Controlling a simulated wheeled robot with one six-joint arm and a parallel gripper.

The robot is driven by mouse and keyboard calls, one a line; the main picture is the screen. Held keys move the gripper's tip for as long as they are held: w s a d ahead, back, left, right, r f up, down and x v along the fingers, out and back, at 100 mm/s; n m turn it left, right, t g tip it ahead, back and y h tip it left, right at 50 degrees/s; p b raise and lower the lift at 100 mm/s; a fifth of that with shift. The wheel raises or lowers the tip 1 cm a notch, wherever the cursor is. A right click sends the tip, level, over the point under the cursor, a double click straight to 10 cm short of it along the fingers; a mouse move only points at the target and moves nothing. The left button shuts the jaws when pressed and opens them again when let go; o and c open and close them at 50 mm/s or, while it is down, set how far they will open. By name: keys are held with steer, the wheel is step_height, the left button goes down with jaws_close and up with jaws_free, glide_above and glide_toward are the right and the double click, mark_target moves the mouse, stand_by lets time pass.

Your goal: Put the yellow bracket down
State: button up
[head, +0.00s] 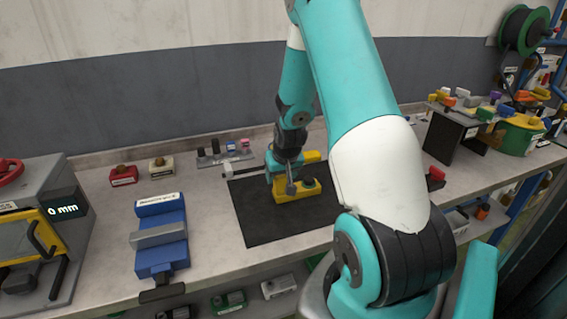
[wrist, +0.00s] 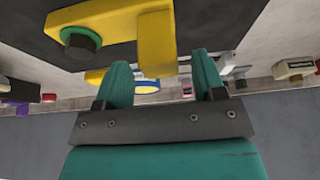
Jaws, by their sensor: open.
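The yellow bracket (head: 284,194) rests on the black mat (head: 253,222) on the bench. In the wrist view, the bracket (wrist: 113,15) has a flat arm with a dark bolt in a green ring. Its other arm reaches down toward the gap between my fingers. My gripper (wrist: 161,64) is open, with one teal finger on each side of that arm's end. I cannot tell whether either finger touches it. In the head view, my gripper (head: 279,172) is at the bracket, and my wrist hides part of both.
A blue vise (head: 162,255) stands left of the mat, beside a grey machine (head: 30,235) reading "0 mm". Red (head: 124,176) and white (head: 161,168) blocks sit at the back. A dark stand (head: 447,140) is at right. Bare bench lies between vise and mat.

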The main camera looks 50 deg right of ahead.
steer(key=b+v, duration=0.1)
steer(key=v, duration=1)
steer(key=a+r+n+y, duration=0.2)
steer(key=a+r+n, duration=0.1)
steer(key=a, duration=0.7)
steer(key=a+r+n+y, duration=0.2)
steer(key=a, duration=0.8)
steer(key=s+a+r+n+g+y, duration=0.2)
steer(key=s+a+r+n, duration=0.3)
steer(key=s+a, duration=1)
steer(key=a+n+g, duration=0.1)
steer(key=a+n, duration=0.1)
steer(key=n, duration=0.1)
steer(key=shift+s+r+n+g+y, duration=0.2)
steer(key=shift+s+n+g+y, duration=0.1)
steer(key=shift+g, duration=0.1)
